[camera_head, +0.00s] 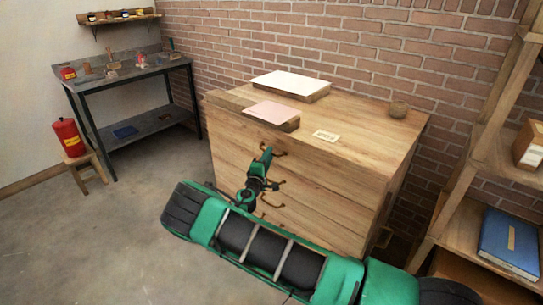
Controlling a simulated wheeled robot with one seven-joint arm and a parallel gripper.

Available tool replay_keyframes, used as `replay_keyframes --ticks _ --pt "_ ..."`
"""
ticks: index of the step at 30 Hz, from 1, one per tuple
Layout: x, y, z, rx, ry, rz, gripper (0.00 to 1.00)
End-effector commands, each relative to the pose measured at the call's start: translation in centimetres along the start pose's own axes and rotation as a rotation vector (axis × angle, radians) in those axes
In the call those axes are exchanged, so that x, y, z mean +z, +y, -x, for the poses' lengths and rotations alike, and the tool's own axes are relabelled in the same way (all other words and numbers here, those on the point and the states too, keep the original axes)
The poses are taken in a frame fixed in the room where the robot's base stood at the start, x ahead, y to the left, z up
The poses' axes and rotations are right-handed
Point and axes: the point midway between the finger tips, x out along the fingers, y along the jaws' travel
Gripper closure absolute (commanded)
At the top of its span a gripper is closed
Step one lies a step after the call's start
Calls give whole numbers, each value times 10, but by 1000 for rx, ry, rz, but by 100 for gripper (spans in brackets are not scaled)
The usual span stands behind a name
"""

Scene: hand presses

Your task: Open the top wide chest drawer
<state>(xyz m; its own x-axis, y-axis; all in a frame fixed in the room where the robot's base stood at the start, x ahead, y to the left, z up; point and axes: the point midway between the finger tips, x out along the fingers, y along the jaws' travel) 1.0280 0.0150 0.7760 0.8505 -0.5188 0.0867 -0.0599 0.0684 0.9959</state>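The wide wooden chest (360,125) stands against the brick wall, its drawer fronts facing me. The top drawer front (315,168) looks flush with the chest, so it appears shut. Its dark curved handle (280,152) shows just beside my gripper (267,155). My gripper reaches up in front of the drawer, with its tip at about the handle's height. Whether it touches the handle, and whether its fingers are open or shut, is too small to tell. Lower handles (271,202) show partly behind my green arm, which hides much of the lower front.
Pink (270,110) and white (290,82) flat stacks, a card (326,135) and a round brown thing (398,109) lie on the chest. A wooden shelf (465,165) stands close at right.

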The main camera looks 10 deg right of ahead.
Motion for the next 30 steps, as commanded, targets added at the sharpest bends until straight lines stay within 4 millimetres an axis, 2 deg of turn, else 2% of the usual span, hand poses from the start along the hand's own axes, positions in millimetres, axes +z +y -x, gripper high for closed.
replay_keyframes --ticks 6,16,20,30 --pt "0 0 -19 0 1 -1 73" --pt "0 0 -22 -1 1 0 73" --pt "0 0 -22 -1 1 0 100" --pt "0 -1 -22 -3 0 0 100"
